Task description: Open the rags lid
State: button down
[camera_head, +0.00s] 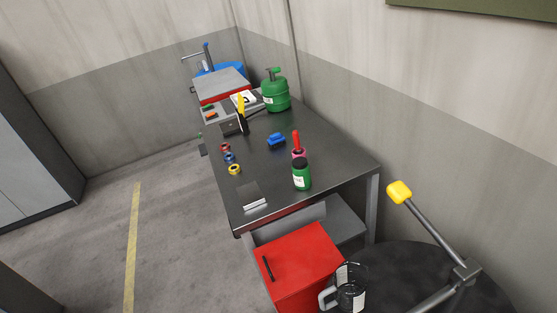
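A red box with a flat red top (303,258) stands at the near end of the workbench, low in the picture. A thin dark bar, perhaps a handle, lies along the left part of its top. The top looks closed. I cannot read any rags label on it, so I cannot be sure that it is the rags lid. The lower part of the box is cut off by the picture's edge. My gripper is not in view.
A dark workbench (257,190) holds a green tank (275,94), a green bottle (302,177), tape rolls and small tools. Right of the red box, a clear jug (350,289) and a yellow-tipped lever (399,192) stand by a black round top (400,262). Floor at left is clear.

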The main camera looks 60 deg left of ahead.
aim_at(291, 263)
jog(key=k+u, duration=0.75)
jog(key=u, duration=0.15)
jog(key=k+j, duration=0.25)
jog(key=k+j+u, duration=0.1)
jog(key=k+j, duration=0.15)
jog(key=k, duration=0.25)
jog(key=i+u, duration=0.1)
jog(key=i, duration=0.7)
jog(key=i+l+u, duration=0.1)
jog(key=i, duration=0.7)
jog(key=i+l+u, duration=0.1)
jog(key=i, duration=0.7)
jog(key=l, duration=0.1)
